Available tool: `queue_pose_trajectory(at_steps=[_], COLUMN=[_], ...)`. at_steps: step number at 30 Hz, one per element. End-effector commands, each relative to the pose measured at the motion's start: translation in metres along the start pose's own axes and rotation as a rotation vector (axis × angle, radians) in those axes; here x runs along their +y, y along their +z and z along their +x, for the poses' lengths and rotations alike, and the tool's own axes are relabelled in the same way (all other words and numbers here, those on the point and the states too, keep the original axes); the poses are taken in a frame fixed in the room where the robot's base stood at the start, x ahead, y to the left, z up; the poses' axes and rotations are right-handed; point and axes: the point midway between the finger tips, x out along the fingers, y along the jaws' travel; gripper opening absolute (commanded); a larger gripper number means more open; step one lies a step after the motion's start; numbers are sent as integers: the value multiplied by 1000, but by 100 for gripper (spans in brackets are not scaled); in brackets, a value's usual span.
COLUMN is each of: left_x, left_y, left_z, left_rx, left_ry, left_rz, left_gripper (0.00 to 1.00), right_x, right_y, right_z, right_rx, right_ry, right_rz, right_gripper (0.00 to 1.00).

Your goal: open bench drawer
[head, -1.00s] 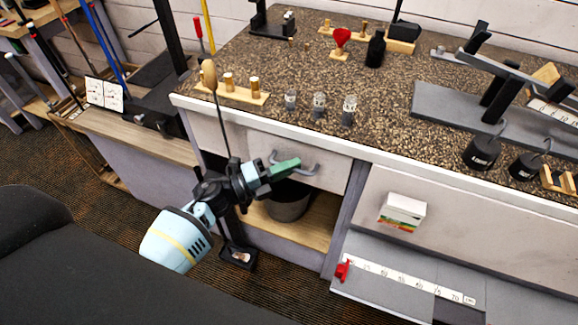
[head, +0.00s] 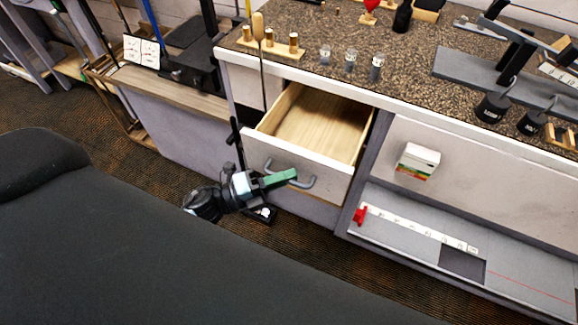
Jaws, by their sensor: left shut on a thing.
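The bench drawer (head: 316,125) is pulled well out from under the speckled countertop. Its wooden inside shows and looks empty. Its pale front carries a grey bar handle (head: 308,184). My left gripper (head: 284,178) is at that handle, with its green finger part against it, and it is shut on the handle. My right gripper is not in view.
The bench top (head: 420,100) bears small metal cups (head: 351,60), a wooden peg stand (head: 270,45) and dark weights (head: 493,107). A small white box (head: 417,161) and a ruler strip (head: 420,231) are at the right. A black tray lies on the carpet below the drawer.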

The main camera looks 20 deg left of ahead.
Motion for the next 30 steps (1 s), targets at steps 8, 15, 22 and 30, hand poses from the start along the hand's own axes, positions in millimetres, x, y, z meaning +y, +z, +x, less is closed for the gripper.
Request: queue_pose_trajectory(at_steps=[8,15,22,30], left_x=[-2,-2,-2,0], left_y=[-4,-4,-4,-5], left_z=[-5,-5,-5,-13], left_rx=[-1,-1,-1,0], left_ry=[-1,-1,-1,2], left_rz=[3,2,2,0], left_gripper=[0,0,20,20], right_x=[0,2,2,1], right_y=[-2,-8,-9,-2], right_z=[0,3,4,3], right_rx=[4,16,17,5], right_ry=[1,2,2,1], right_rz=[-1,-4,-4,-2], right_gripper=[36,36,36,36])
